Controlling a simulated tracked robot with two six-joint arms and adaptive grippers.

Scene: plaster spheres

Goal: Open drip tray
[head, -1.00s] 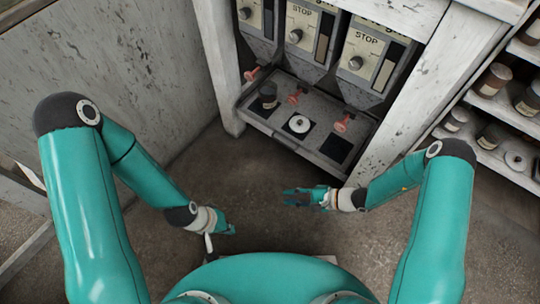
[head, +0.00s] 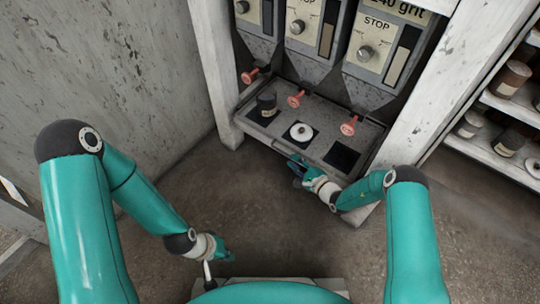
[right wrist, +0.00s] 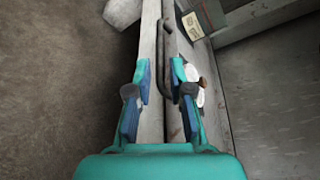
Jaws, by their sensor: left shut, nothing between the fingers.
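The grey drip tray (head: 322,141) sits under the dispensers in the head view, with a dark jar (head: 267,104) and a white disc (head: 300,132) on it. A thin dark bar handle (right wrist: 166,60) runs along its front in the right wrist view. My right gripper (head: 296,168) is open just in front of the tray's front edge. In the right wrist view its fingers (right wrist: 164,88) are on either side of the bar's line; whether they touch it I cannot tell. My left gripper (head: 228,257) is shut and empty, low near my base.
Several dispensers with STOP panels (head: 374,45) and red valve handles (head: 296,98) stand above the tray. White posts (head: 213,75) flank the bay. A shelf with jars (head: 510,80) is at the right. The floor (head: 200,170) in front is clear.

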